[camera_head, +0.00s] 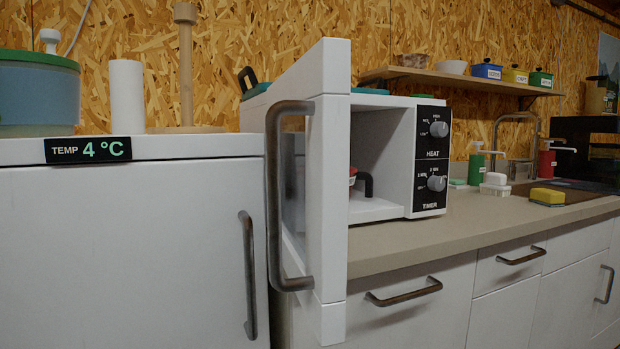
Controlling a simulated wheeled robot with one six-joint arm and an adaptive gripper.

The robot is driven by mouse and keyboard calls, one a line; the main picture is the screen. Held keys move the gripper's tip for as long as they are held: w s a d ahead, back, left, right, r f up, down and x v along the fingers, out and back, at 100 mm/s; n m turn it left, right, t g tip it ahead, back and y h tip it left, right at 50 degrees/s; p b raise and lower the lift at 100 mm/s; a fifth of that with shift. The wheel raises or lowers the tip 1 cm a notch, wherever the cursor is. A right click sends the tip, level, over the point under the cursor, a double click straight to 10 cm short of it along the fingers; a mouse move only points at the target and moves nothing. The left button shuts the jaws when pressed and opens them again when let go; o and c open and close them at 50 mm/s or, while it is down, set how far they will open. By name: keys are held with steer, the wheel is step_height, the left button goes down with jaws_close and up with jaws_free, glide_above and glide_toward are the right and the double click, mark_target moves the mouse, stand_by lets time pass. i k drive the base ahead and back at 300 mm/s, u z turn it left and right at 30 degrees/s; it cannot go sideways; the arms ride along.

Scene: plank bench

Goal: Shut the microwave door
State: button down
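The white microwave (428,160) stands on the counter, with a black control panel of two knobs on its right side. Its door (329,190) is wide open, hinged at the left and swung out toward me past the counter's front edge. A dark bent metal handle (272,200) is on the door's left-facing side. Part of the cavity shows to the right of the door, with a dark handle and a bit of something red inside, mostly hidden by the door. My gripper is not in view.
A white fridge (130,240) with a temperature display stands close to the left of the door. Grey counter (400,238) runs right, with a sponge (547,196), soap bottles and sink. Drawer handles (404,292) stick out below. A shelf (460,78) hangs above.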

mark_target(307, 123)
steer(key=z, duration=0.8)
steer(key=k, duration=1.1)
steer(key=u, duration=2)
